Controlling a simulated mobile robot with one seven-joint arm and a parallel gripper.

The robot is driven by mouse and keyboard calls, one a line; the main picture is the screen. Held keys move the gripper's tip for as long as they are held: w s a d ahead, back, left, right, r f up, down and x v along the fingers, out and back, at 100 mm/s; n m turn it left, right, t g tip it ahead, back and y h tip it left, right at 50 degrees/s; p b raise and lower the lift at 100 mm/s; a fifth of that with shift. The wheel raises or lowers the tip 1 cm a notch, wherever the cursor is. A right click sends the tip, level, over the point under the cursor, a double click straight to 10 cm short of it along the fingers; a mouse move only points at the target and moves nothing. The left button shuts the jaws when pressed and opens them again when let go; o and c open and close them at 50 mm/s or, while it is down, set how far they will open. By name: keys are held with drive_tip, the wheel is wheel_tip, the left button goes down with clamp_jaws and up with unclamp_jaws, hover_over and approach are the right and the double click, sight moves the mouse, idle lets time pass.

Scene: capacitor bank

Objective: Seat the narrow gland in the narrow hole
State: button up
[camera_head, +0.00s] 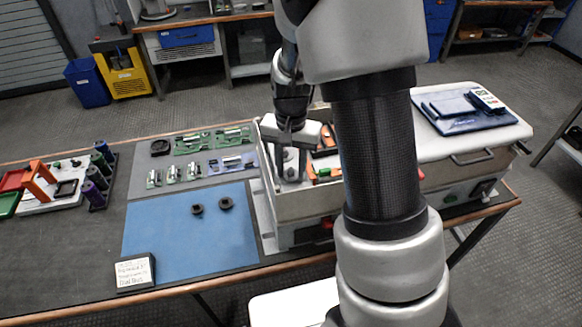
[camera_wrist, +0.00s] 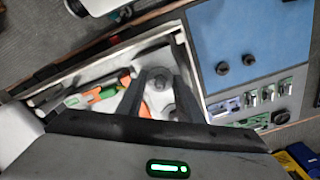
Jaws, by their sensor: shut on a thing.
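My gripper (camera_head: 291,176) points down into the open grey cabinet (camera_head: 308,205), near its left end. In the wrist view my gripper (camera_wrist: 160,72) has its two dark fingers on either side of a grey, round, hex-shaped piece (camera_wrist: 156,78), and it is shut on it. I cannot tell for sure whether this piece is the narrow gland. Its lower end and any hole beneath it are hidden.
Orange and green parts (camera_wrist: 108,90) lie inside the cabinet beside my fingers. The cabinet walls stand close around them. Green and grey component boards (camera_head: 190,143) lie behind the mat. A tablet (camera_head: 455,108) rests on the white cover at right. The mat is mostly clear.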

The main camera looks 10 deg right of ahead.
drive_tip(key=shift+f, duration=0.25)
drive_tip(key=o, duration=1.1)
drive_tip(key=shift+s, duration=0.1)
drive_tip(key=shift+d+f, duration=0.1)
wheel_tip(320, 180, up, 18)
drive_tip(key=s+r+n+t, duration=0.2)
drive_tip(key=s+r+n, duration=0.1)
drive_tip(key=s, duration=0.6)
drive_tip(key=s+r+n+t, duration=0.3)
drive_tip(key=s, duration=0.6)
drive_tip(key=shift+r+t+p, duration=0.15)
drive_tip(key=shift+t+p, duration=0.15)
drive_tip(key=shift+p, duration=0.05)
